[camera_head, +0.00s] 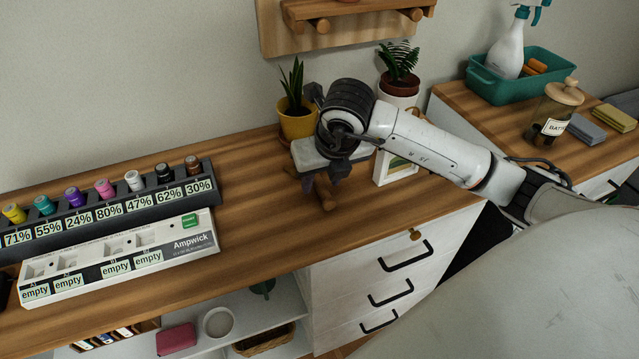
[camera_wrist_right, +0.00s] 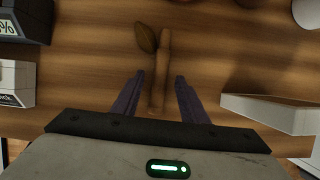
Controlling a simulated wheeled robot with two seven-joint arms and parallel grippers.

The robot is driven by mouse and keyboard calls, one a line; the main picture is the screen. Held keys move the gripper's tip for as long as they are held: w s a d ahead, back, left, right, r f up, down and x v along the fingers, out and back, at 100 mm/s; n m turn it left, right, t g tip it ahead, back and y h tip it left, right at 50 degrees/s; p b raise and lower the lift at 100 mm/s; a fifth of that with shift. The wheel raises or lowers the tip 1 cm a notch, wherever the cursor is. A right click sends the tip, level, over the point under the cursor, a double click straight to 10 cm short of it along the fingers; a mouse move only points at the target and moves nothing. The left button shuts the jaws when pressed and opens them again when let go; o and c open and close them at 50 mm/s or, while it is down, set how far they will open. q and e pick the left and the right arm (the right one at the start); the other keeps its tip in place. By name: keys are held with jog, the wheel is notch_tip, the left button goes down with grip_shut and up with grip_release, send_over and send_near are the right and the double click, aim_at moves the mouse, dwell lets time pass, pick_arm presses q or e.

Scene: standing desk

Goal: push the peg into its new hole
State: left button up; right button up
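A brown wooden peg (camera_head: 326,196) is on or just above the desk under my right gripper; I cannot tell whether it touches the wood. In the right wrist view the peg (camera_wrist_right: 164,62) runs lengthwise between the two purple fingers, with a darker rounded end or piece (camera_wrist_right: 147,38) beside its far end. My right gripper (camera_head: 322,180) points down over the desk. Its fingers (camera_wrist_right: 161,78) stand apart, with a gap on each side of the peg. A wooden wall board (camera_head: 268,30) with pegs (camera_head: 322,25) is at the top; no empty hole shows. My left gripper is out of view.
A yellow plant pot (camera_head: 297,122) and a white one (camera_head: 399,90) stand behind the right gripper, and a white framed card (camera_head: 397,168) stands beside it. A battery rack (camera_head: 110,205) and white tray (camera_head: 125,255) fill the left. The desk between is clear.

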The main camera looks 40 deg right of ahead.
jog(key=shift+w+f, duration=0.15)
jog(key=shift+f, duration=0.2)
grip_shut()
jog(key=shift+r, duration=0.1)
